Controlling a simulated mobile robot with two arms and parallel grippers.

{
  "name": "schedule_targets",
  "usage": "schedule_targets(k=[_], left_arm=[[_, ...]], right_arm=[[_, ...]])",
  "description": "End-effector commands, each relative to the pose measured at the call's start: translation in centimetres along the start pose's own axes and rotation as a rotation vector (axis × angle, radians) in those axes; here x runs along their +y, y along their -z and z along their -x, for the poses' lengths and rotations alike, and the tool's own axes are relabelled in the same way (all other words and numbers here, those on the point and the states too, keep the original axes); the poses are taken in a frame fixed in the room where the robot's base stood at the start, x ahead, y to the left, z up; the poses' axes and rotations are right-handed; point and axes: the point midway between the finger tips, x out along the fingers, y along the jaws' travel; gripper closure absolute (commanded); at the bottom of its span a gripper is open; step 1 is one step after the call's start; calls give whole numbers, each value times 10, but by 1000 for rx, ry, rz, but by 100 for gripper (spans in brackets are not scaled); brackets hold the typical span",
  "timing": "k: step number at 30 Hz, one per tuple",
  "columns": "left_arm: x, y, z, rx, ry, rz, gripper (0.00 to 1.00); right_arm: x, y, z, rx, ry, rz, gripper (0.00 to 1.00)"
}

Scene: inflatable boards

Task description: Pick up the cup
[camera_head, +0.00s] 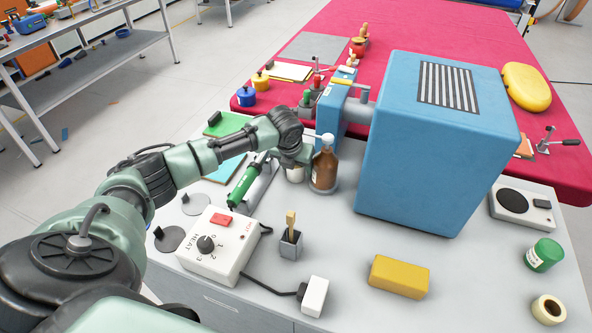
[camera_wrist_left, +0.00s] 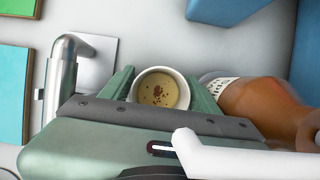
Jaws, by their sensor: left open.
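The white cup (camera_wrist_left: 161,90) holds a tan liquid with brown specks on top. The left wrist view looks down into it, between the two green fingers of my left gripper (camera_wrist_left: 160,86). The fingers are open, one on each side of the cup; I cannot tell whether they touch it. In the head view, my left gripper (camera_head: 296,158) is right above the cup (camera_head: 295,174) and hides most of it. My right gripper is not in view.
A brown bottle (camera_head: 323,168) with a white pump stands close to the right of the cup. A green-handled tool (camera_head: 243,185) in a metal holder is to the left. A large blue box (camera_head: 430,150) stands further right. A white heat control box (camera_head: 218,245) sits in front.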

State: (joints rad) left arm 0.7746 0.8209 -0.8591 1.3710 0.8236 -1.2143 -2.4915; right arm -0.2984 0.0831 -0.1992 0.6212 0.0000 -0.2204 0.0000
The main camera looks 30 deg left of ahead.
Motion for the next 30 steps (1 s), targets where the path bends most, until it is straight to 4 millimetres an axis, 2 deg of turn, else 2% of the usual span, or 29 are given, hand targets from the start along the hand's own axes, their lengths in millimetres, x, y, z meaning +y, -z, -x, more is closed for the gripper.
schedule_targets(k=[1,2,6,7,19,26,30], left_arm=[[0,0,0,0,0,0,39],[0,0,0,0,0,0,44],[0,0,0,0,0,1,83],[0,0,0,0,0,1,90],[0,-1,2,0,1,1,90],[0,-6,12,-2,2,2,90],[1,9,16,1,0,0,90]], right_arm=[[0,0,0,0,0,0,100],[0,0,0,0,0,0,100],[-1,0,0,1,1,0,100],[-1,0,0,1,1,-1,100],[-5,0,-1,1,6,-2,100],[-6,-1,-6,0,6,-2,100],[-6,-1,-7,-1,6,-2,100]])
